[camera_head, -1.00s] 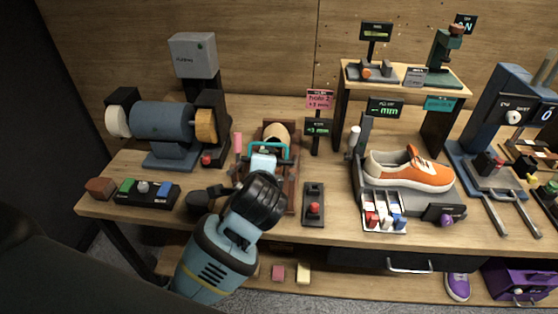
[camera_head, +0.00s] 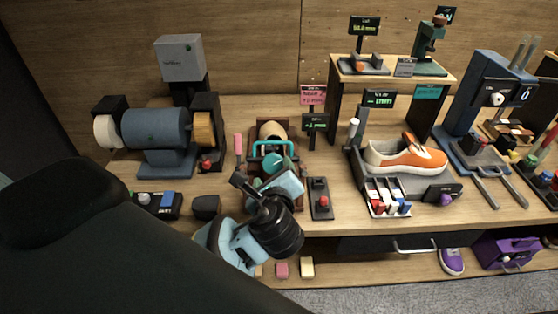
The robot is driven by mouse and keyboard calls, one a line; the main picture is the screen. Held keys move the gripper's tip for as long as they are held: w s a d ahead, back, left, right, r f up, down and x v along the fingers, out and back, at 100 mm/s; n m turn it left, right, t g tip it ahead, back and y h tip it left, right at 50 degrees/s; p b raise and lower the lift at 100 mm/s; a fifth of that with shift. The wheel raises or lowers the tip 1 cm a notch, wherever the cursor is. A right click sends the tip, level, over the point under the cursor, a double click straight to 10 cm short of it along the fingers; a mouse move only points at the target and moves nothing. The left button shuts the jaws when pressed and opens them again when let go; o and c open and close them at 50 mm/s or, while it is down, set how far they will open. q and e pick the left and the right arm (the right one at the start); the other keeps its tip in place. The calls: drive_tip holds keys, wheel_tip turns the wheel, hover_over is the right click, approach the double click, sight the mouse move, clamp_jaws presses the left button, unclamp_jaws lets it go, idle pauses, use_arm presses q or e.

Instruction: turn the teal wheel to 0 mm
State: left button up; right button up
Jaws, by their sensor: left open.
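A teal rounded part (camera_head: 273,164), which looks like the teal wheel, sits low in the brown-framed rig at the middle of the bench. A brighter teal bar (camera_head: 272,145) arches behind it. My left gripper (camera_head: 262,184) is open at the front of this rig, with its wrist in front and below. It partly covers the wheel's lower side; I cannot tell whether it touches. A small dark display (camera_head: 316,122) with green mm text stands behind right, its digits too small to read. My right gripper is not in view.
A pink sign (camera_head: 313,95) stands above the display. A grinder (camera_head: 155,128) is at left, a dark block (camera_head: 206,207) beside my wrist, and a red-button box (camera_head: 321,198) right of the rig. An orange sneaker (camera_head: 403,155) lies farther right. Bare bench lies behind the rig.

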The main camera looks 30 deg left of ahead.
sight(273, 165)
use_arm(q)
drive_tip(key=shift+w, duration=0.15)
drive_tip(key=shift+w+a+f, duration=0.15)
drive_tip(key=shift+w, duration=0.1)
drive_tip(key=shift+x, duration=3.5)
drive_tip(key=c, duration=1)
drive_tip(key=shift+o, duration=0.2)
